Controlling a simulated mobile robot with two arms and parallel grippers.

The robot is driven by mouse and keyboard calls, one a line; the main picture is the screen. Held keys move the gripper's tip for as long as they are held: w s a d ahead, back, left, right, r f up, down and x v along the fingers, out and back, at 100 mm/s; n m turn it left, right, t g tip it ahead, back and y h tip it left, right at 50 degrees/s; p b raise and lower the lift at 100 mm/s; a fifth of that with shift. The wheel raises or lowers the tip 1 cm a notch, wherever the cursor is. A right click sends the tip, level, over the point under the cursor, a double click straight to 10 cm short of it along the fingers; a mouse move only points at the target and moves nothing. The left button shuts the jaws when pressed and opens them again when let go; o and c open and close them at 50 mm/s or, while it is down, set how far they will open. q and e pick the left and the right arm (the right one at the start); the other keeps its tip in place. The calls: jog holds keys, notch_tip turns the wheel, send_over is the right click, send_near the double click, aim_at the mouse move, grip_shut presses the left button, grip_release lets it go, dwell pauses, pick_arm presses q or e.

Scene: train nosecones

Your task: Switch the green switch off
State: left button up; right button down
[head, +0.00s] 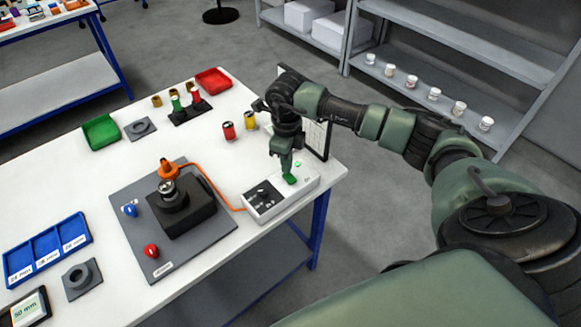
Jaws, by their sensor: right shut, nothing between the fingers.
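The green switch (290,179) is on the right part of the top of a white control box (304,187) near the table's right edge. My right gripper (287,171) is shut and empty. It points down, with its tips right at the green switch; I cannot tell whether they touch it. The gripper partly covers the box top, and I cannot read the switch's position. My left gripper is not in view.
An orange cable (222,195) links the box to a dark fixture (180,212) on a grey plate. A dark-framed panel (317,138) stands behind my right gripper. Red and yellow cylinders (228,131), a green tray (101,132), a red tray (213,81) and a blue tray (46,249) are on the table.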

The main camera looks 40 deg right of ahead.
jog(key=shift+s+f+b, duration=0.1)
jog(key=shift+f+b, duration=0.85)
jog(key=shift+f, duration=0.1)
dwell(0.4)
jog(key=shift+r, duration=0.15)
jog(key=shift+r+p, duration=2.1)
jog(key=shift+r, duration=1.3)
